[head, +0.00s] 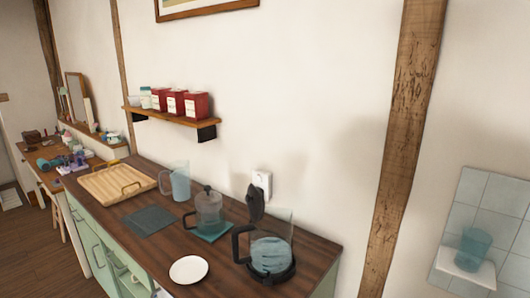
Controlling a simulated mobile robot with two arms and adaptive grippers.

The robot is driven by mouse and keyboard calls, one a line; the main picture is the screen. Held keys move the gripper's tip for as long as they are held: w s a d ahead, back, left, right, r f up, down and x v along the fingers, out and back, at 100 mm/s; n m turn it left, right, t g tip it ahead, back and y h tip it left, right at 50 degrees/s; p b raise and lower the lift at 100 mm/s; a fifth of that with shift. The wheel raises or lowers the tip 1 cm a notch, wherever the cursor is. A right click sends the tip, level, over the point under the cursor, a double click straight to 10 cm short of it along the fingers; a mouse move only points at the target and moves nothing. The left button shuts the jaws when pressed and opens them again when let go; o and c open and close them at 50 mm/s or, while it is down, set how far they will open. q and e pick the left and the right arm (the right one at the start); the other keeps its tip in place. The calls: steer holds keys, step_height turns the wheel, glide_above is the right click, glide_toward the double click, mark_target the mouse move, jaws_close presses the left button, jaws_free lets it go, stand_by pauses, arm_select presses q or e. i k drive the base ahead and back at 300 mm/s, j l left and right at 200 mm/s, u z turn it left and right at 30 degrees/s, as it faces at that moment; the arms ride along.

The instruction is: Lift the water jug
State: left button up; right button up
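A bluish, see-through jug (181,186) stands upright on the dark wooden counter in the head view, behind a glass pot; it looks like the water jug. Its handle is on its left side. To its right front, the glass pot (208,214) with a dark lid stands on a teal mat (214,236). A glass kettle (271,252) with a black handle, a raised dark lid and bluish contents stands on a black base nearer to me. Neither of my grippers is in view.
The counter (232,263) also holds a wooden tray (112,185) with handles, a dark mat (150,221) and a white plate (189,270). A wall shelf (178,116) with red tins hangs above. A cluttered desk (50,178) stands at the far left.

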mark_target(179, 171)
steer(key=i+j+z, duration=0.1)
steer(key=j+z, duration=0.15)
steer(key=j, duration=0.45)
steer(key=i+j+z, duration=0.1)
steer(key=j+z, duration=0.2)
steer(key=j, duration=0.45)
